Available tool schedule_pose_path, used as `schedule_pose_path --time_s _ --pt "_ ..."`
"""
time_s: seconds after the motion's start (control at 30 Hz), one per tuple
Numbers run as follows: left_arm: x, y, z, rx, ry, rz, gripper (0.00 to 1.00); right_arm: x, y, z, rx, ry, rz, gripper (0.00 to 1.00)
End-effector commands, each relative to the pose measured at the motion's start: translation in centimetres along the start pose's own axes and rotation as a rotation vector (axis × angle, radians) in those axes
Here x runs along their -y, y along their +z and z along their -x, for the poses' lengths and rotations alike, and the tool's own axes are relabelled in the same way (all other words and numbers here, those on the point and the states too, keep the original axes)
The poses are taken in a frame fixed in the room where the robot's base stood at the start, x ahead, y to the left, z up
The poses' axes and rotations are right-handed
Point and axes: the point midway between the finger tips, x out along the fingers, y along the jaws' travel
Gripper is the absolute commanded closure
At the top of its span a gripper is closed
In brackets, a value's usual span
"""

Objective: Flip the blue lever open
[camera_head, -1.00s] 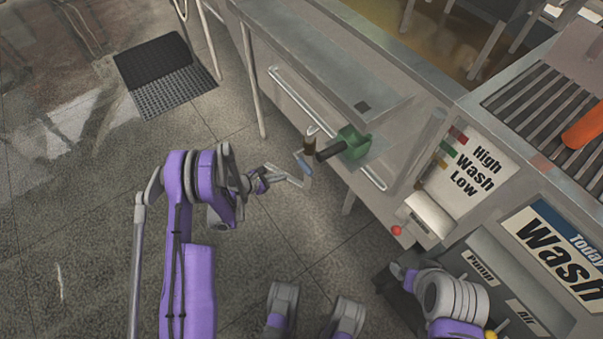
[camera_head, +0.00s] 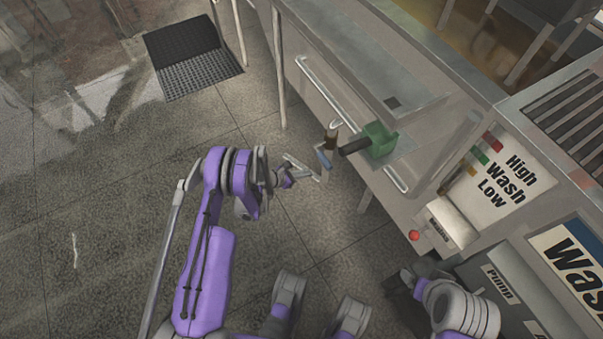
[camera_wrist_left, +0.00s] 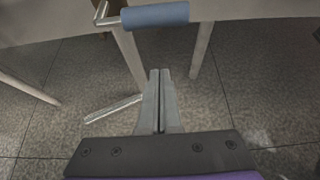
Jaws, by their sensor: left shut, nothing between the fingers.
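The blue lever (camera_head: 323,157) is a short blue grip on a metal bracket, beside the dark cylinder that sticks out of the green block (camera_head: 379,140) on the machine's side. In the left wrist view the blue grip (camera_wrist_left: 155,15) lies across the top, beyond my fingertips. My left gripper (camera_head: 315,177) is shut and empty, just below and left of the lever. In the wrist view its closed fingers (camera_wrist_left: 160,73) point toward the grip, with a visible gap. My right gripper (camera_head: 403,278) shows only partly at the lower right; its jaws are unclear.
The machine's grey metal side (camera_head: 345,60) and a rail run close behind the lever. A sign panel (camera_head: 505,175) and a red button (camera_head: 414,235) are to the right. A black mat (camera_head: 190,60) lies on the otherwise open floor at left.

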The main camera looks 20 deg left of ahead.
Motion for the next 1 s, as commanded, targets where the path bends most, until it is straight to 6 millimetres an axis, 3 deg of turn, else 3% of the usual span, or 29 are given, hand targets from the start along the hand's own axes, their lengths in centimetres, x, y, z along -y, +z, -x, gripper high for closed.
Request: schedule_pose_path --time_s 0.1,0.27,0.4,0.53,1.0 --pt "0.1 -0.1 -2.9 0.000 -0.003 0.000 1.00 0.0 0.2 -0.6 0.002 0.000 0.000 0.22" --pt "0.0 0.2 -5.8 0.001 -0.001 0.000 1.00 0.0 0.3 -1.0 0.003 0.000 0.000 0.22" --pt "0.0 2.5 -4.5 0.000 0.001 0.000 1.00 0.0 0.2 -0.6 0.002 0.000 0.000 0.22" --pt "0.0 3.5 -4.2 0.000 0.000 0.000 1.00 0.0 0.2 -0.6 0.002 0.000 0.000 0.22" --pt "0.0 3.8 -4.1 0.000 -0.001 0.002 1.00 0.0 0.2 -0.6 0.002 0.000 0.000 0.22"
